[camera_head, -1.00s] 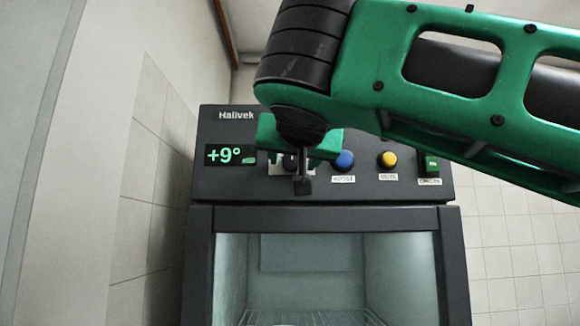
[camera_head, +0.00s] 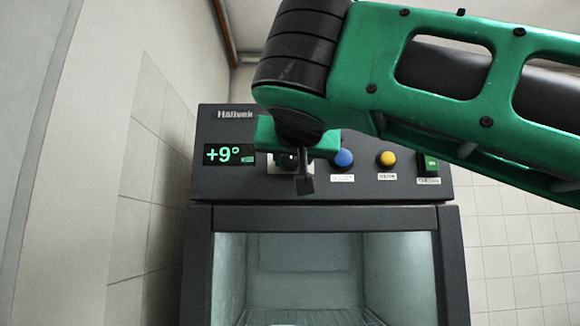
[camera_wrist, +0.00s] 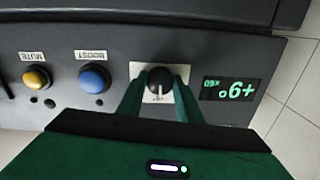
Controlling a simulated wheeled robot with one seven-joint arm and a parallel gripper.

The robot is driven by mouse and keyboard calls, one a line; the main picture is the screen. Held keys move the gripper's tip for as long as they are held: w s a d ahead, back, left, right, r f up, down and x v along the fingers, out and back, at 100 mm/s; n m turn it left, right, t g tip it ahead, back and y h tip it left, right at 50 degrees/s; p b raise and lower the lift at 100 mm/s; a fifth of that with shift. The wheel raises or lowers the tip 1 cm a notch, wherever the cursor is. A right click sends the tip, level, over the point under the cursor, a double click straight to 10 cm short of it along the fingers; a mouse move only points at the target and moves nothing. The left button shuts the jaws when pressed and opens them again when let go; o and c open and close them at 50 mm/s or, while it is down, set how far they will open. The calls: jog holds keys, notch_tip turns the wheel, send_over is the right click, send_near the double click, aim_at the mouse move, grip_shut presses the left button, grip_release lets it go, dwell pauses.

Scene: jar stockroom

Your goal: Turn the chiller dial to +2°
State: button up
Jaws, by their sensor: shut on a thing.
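The chiller (camera_head: 330,217) stands ahead with a dark control panel (camera_head: 370,120) across its top. Its display (camera_head: 229,154) reads +9° in green; it also shows upside down in the wrist view (camera_wrist: 231,90). The dial (camera_wrist: 160,80) is a black round knob with a pale pointer line, on a white plate. My gripper (camera_wrist: 160,88) is shut on the dial, one green finger on each side of it. In the head view my gripper (camera_head: 290,160) hides most of the dial.
A blue button (camera_head: 343,159) labelled BOOST, a yellow button (camera_head: 387,158) labelled MUTE and a green switch (camera_head: 428,163) sit right of the dial. A glass-fronted lit compartment (camera_head: 330,265) with a wire shelf is below. A tiled wall (camera_head: 150,180) runs close on the left.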

jog(key=n, duration=0.5)
jog(key=shift+d+n, duration=0.1)
jog(key=shift+n, duration=0.3)
jog(key=n, duration=0.5)
dwell(0.4)
jog(key=o, duration=1)
jog(key=shift+o, duration=0.2)
jog(key=s, duration=1)
jog(key=shift+s+r, duration=0.15)
jog(key=shift+s, duration=0.2)
